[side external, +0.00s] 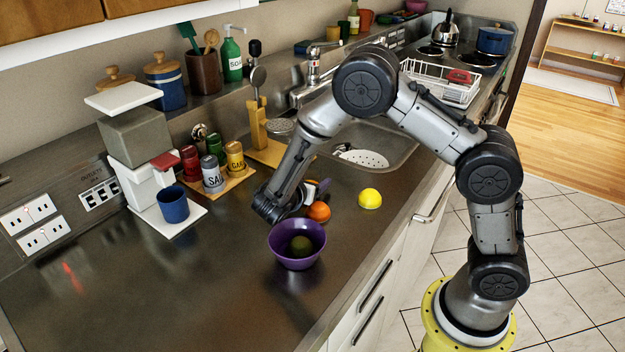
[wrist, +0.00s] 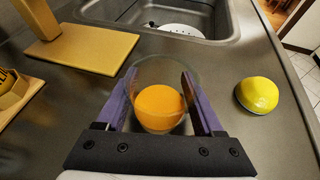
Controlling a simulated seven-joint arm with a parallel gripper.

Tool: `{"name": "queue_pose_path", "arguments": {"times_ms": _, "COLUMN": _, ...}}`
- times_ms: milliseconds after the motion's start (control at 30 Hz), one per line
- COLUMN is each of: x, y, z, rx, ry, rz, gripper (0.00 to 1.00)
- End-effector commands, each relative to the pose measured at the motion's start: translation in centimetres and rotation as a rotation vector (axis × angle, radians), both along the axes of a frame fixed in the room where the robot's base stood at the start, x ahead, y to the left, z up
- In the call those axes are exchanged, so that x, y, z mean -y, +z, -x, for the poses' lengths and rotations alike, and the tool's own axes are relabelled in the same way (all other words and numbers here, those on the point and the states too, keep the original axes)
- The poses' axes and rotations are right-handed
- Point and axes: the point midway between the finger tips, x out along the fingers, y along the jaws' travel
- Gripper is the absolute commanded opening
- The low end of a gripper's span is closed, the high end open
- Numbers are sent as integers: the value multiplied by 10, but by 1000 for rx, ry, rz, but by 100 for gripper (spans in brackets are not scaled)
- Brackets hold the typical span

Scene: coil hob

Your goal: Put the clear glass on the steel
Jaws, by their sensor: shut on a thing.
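The clear glass (wrist: 165,72) is between the fingers of my gripper (wrist: 160,76) in the wrist view, and the gripper is shut on it. An orange (wrist: 159,108) shows through the glass. I cannot tell whether the orange is inside it or behind it. In the side view, the orange (side external: 319,211) is just right of my gripper (side external: 311,193), and the glass is hard to make out. The steel counter (side external: 185,285) lies below; it also shows in the wrist view (wrist: 60,105). Whether the glass touches the steel is unclear.
A purple bowl (side external: 297,256) with a dark round fruit stands in front of my gripper. A lemon (side external: 370,198) lies to the right, near the sink (side external: 372,141). Spice jars (side external: 212,174) and a blue mug (side external: 173,204) stand left. The front-left counter is clear.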

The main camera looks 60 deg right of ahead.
Motion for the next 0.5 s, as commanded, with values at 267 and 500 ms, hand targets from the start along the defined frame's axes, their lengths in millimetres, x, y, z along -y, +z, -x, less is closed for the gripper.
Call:
{"name": "queue_pose_path", "arguments": {"times_ms": 267, "x": 0, "y": -3, "z": 0, "rx": -1, "ry": 0, "rz": 0, "gripper": 82}}
{"name": "queue_pose_path", "arguments": {"times_ms": 500, "x": 0, "y": -3, "z": 0, "rx": -1, "ry": 0, "rz": 0, "gripper": 99}}
